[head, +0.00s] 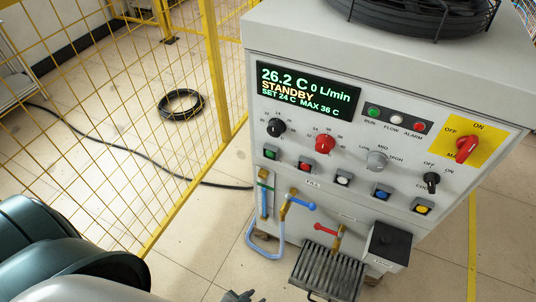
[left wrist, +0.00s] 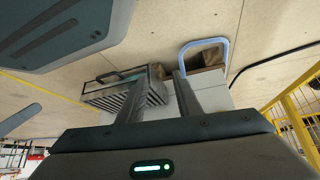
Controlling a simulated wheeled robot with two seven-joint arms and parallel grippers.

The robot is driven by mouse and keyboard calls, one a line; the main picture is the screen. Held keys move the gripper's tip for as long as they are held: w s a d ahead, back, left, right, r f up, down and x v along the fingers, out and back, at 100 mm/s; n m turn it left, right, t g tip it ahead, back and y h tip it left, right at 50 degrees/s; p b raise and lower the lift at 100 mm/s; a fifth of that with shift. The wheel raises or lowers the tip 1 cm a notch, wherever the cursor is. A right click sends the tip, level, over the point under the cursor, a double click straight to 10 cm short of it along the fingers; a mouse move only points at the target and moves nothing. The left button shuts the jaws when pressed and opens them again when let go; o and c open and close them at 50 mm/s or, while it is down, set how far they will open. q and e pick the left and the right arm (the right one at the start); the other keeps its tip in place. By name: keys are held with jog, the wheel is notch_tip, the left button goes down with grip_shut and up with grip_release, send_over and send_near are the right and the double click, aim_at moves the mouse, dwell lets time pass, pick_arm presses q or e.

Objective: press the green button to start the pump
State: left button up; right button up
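The display (head: 308,90) reads STANDBY, 26.2 C and 0 L/min. Only the tips of my left gripper (head: 243,297) show at the bottom edge of the head view, low in front of the machine and well below the green button. In the left wrist view my left gripper (left wrist: 163,82) has its two fingers apart with nothing between them. The green button cannot be made out in the left wrist view. My right gripper is not in view.
Red (head: 305,164), white (head: 343,178), blue (head: 381,192) and yellow (head: 421,206) buttons continue the row. Blue hose (head: 266,252), valves and a slatted tray (head: 327,272) stick out below. A yellow mesh fence (head: 213,70) stands left of the machine.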

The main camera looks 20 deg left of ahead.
pick_arm(q)
grip_shut()
jog(key=shift+s, duration=0.1)
jog(key=shift+s+a+f, duration=0.1)
jog(key=shift+a+f, duration=0.05)
jog(key=shift+a, duration=0.25)
jog(key=shift+d, duration=0.25)
dwell(0.8)
